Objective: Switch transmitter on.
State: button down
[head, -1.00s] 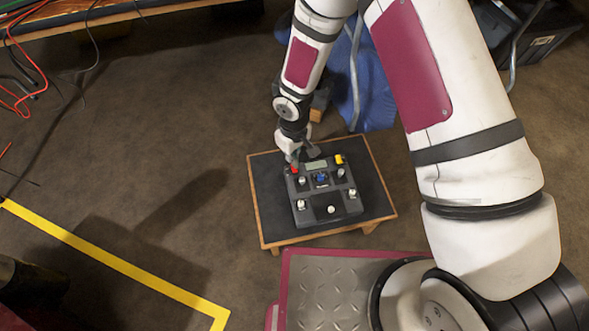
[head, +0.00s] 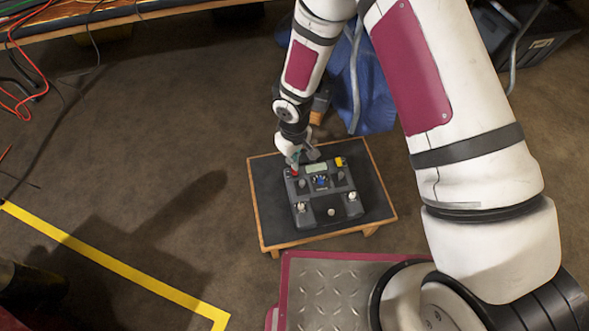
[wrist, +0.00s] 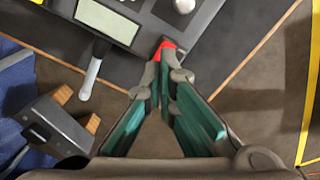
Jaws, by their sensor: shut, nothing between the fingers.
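The transmitter (head: 325,205), a dark grey box with a small screen, knobs and sticks, lies on a low black-topped, wood-edged table (head: 268,205). A red switch (head: 294,173) is at its far left corner and a yellow one (head: 339,161) at its far right. My gripper (head: 296,161) is at the far left corner, above the red switch. In the wrist view my gripper (wrist: 163,55) is shut and empty, its fingertips right beside the red switch (wrist: 166,43). I cannot tell whether they touch. The fingers partly cover the switch, and its position is unclear.
In the wrist view a pale lever (wrist: 91,80) sticks out beside the screen (wrist: 108,22). A blue covered object (head: 372,95) stands behind the table. A workbench (head: 150,12) with cables is at the back left. Yellow tape (head: 110,262) marks the open floor at left.

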jog(key=shift+f+b, duration=0.95)
jog(key=shift+f, duration=0.1)
dwell(0.9)
jog(key=shift+r, duration=0.15)
jog(key=shift+r+p, duration=2.4)
jog(key=shift+r, duration=0.95)
